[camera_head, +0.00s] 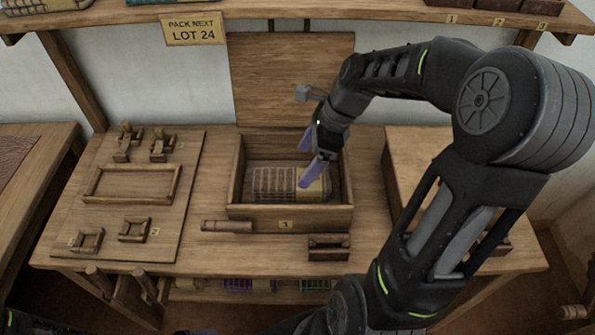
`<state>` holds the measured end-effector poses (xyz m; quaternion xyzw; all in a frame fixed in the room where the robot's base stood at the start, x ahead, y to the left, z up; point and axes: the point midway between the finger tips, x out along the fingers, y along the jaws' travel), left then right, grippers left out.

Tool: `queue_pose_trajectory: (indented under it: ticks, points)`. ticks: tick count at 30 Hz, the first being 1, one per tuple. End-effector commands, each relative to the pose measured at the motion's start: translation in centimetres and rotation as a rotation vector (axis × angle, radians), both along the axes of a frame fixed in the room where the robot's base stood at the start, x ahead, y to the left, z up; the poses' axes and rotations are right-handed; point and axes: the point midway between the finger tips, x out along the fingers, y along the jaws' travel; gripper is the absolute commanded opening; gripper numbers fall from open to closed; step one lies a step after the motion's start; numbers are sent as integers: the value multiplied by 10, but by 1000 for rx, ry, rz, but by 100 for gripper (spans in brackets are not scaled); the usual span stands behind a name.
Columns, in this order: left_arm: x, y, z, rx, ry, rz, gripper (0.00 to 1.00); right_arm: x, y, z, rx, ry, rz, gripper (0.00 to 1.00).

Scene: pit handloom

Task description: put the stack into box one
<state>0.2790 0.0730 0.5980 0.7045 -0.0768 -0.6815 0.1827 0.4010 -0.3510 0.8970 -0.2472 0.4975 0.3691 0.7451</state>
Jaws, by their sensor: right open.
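Box one (290,218) is an open wooden box with a "1" tag on its front, standing mid-table. Inside it lies the stack (272,181), a pale checked bundle with a yellowish part at its right end. My right gripper (309,160) reaches in from the right, over the right half of the box. Its two purple fingers are apart, the lower one in front of the stack's yellowish end. Whether that finger touches the stack I cannot tell. The fingers hide a little of the stack and box.
A wooden board (291,80) stands upright behind the box. A sign (194,28) reads "PACK NEXT LOT 24". A tray board with small wooden frames (133,184) is at left. A short wooden bar (227,226) and a wooden block (328,247) lie before the box.

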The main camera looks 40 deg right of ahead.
Motion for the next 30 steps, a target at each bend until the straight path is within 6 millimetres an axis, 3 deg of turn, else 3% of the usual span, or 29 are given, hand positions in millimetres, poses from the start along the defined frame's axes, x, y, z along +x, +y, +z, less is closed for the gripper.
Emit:
queue_pose_trajectory:
  ticks: [3, 7, 30]
  points:
    - [0, 0, 1, 0, 0, 0, 89, -3, -5, 16, -1, -1, -1, 87]
    - [0, 0, 1, 0, 0, 0, 89, -6, -7, 22, 1, 1, 0, 87]
    - [0, 0, 1, 0, 0, 0, 89, -6, -7, 23, 1, 1, 0, 87]
